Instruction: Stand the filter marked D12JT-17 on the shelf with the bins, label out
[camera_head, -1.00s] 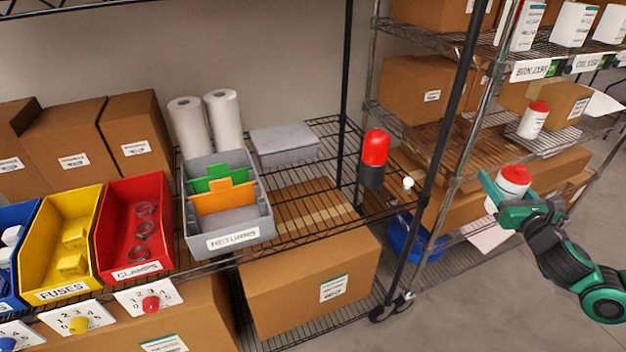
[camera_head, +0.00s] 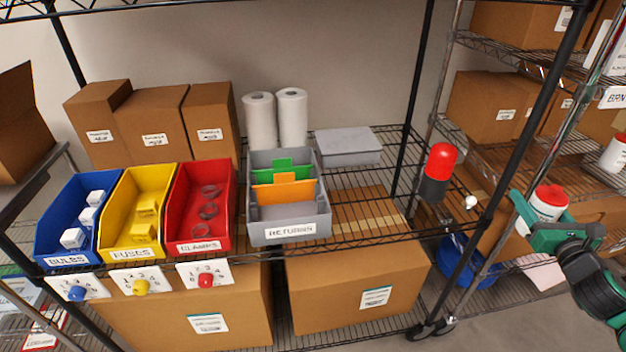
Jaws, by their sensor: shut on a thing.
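My gripper (camera_head: 537,222) is at the right, shut on a white filter with a red top (camera_head: 550,200). It holds the filter roughly upright in the air, right of the bin shelf's corner post. No marking on the held filter can be read. The shelf with the bins (camera_head: 375,247) is a black wire shelf. It carries a blue bulbs bin (camera_head: 57,253), a yellow fuses bin (camera_head: 112,242), a red clamps bin (camera_head: 184,235) and a grey returns bin (camera_head: 262,236) with green and orange dividers.
Right of the returns bin the shelf is bare, with a grey lidded box (camera_head: 348,147) behind. A red and black beacon (camera_head: 437,172) stands at the shelf's right end by the black post. Paper rolls (camera_head: 292,118) and cartons (camera_head: 152,125) line the back. Another white-and-red filter (camera_head: 614,153) stands on the right rack.

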